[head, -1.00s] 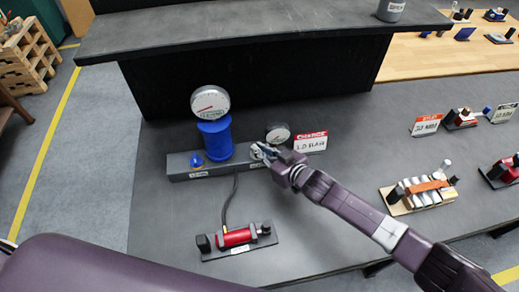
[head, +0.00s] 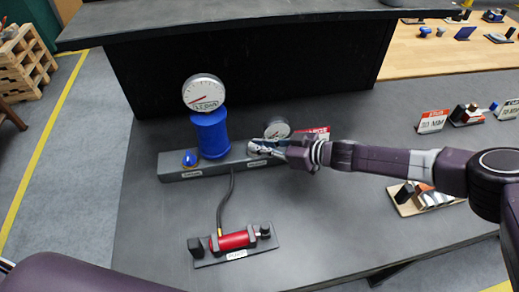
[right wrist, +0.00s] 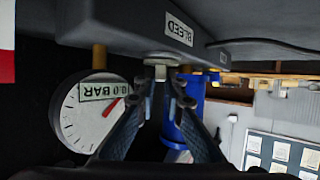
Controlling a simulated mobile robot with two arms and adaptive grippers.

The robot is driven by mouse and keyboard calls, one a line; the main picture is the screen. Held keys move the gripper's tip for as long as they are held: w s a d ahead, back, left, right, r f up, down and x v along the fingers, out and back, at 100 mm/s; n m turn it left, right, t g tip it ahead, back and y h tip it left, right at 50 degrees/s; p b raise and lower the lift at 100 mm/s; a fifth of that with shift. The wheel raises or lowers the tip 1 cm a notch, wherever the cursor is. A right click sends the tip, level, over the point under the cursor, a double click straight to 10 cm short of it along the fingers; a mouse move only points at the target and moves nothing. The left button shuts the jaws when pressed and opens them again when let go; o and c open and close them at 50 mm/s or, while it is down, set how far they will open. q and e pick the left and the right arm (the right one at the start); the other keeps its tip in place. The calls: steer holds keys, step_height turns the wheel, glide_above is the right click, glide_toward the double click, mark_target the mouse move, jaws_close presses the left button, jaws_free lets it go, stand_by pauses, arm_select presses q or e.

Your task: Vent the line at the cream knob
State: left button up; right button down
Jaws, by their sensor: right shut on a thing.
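The dark manifold block (head: 173,173) lies on the grey bench, with a BLEED label (right wrist: 179,29) upside down in the right wrist view. My right gripper (head: 256,149) is at the block's right end. In the right wrist view its fingers (right wrist: 160,82) are closed around a small pale knob (right wrist: 160,72) under the block, near that label; its cream colour is hard to tell. The fingers hide most of the knob in the head view. A large gauge (head: 204,93) tops a blue cylinder (head: 210,134). A small gauge (head: 277,129) stands behind the gripper. My left gripper is out of view.
A blue knob (head: 190,158) sits at the block's left. A black hose (head: 226,200) runs to a red pump (head: 234,240) in front. A red-and-white sign (head: 319,132) is partly behind my right gripper. Open bench lies right of the pump.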

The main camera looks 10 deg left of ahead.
steer(key=shift+w, duration=0.1)
stand_by(0.5)
steer(key=c, duration=2)
jaws_free()
steer(key=shift+r, duration=0.1)
steer(key=shift+d+r, duration=0.1)
steer(key=shift+d+r, duration=0.15)
steer(key=shift+d, duration=0.3)
steer(key=v, duration=0.6)
steer(key=shift+s+d, duration=0.35)
